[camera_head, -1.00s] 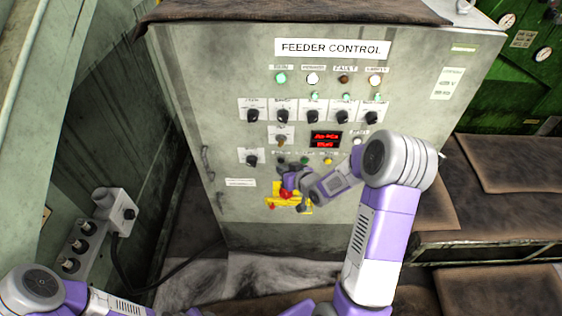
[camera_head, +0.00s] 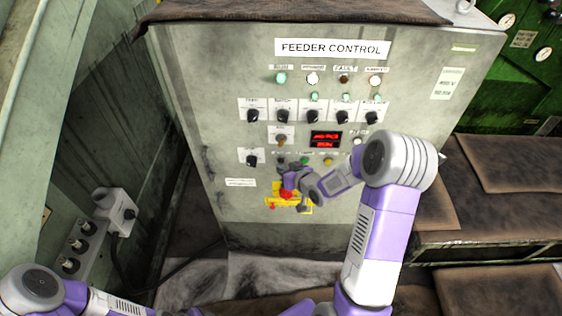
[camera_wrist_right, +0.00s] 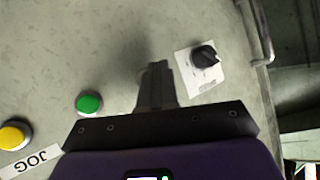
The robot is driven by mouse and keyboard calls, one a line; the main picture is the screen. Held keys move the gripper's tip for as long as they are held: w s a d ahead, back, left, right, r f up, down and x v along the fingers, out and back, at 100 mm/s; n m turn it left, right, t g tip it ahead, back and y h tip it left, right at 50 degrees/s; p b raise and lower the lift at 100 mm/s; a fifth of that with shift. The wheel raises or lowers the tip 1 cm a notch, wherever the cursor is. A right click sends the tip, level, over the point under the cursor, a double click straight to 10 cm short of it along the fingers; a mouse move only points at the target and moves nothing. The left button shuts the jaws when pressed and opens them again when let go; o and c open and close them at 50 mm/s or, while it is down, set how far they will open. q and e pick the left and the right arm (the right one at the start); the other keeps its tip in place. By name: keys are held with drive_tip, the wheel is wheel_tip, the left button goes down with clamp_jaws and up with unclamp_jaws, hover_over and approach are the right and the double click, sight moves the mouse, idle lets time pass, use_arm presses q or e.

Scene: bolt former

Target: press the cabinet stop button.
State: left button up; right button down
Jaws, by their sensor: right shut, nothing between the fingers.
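The feeder control cabinet (camera_head: 400,70) stands upright in front of me. Its lower button row shows a green button (camera_head: 304,161) and a yellow button (camera_head: 328,161). No stop label is readable; the spot left of the green button is largely covered by my right gripper (camera_head: 281,168). In the right wrist view, the gripper (camera_wrist_right: 157,70) is shut and empty, its fingertips against or close to the panel between the green button (camera_wrist_right: 89,103) and a black selector knob (camera_wrist_right: 205,56). I cannot tell whether they touch anything. My left gripper is out of view.
A red mushroom button (camera_head: 286,195) on a yellow mount (camera_head: 304,206) sits just below my right gripper. Selector knobs (camera_head: 283,116) and a red display (camera_head: 325,139) are above. A grey switch box (camera_head: 115,211) stands at left, a bench (camera_head: 480,245) at right.

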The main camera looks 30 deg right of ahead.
drive_tip(key=shift+w+d, duration=0.2)
drive_tip(key=shift+w, duration=0.15)
drive_tip(key=shift+w+d, duration=0.25)
drive_tip(key=shift+w, duration=0.1)
idle(0.9)
drive_tip(key=shift+s+a, duration=0.1)
drive_tip(key=shift+s+a+b, duration=0.35)
drive_tip(key=shift+s, duration=0.25)
drive_tip(key=shift+s+a+b, duration=0.3)
drive_tip(key=shift+s+a, duration=0.15)
drive_tip(key=shift+s, duration=0.25)
drive_tip(key=shift+s+a+b, duration=0.25)
drive_tip(key=shift+s+a, duration=0.15)
drive_tip(key=shift+s, duration=0.35)
drive_tip(key=shift+s+a+b, duration=0.3)
drive_tip(key=shift+s+a, duration=0.15)
drive_tip(key=shift+s, duration=0.25)
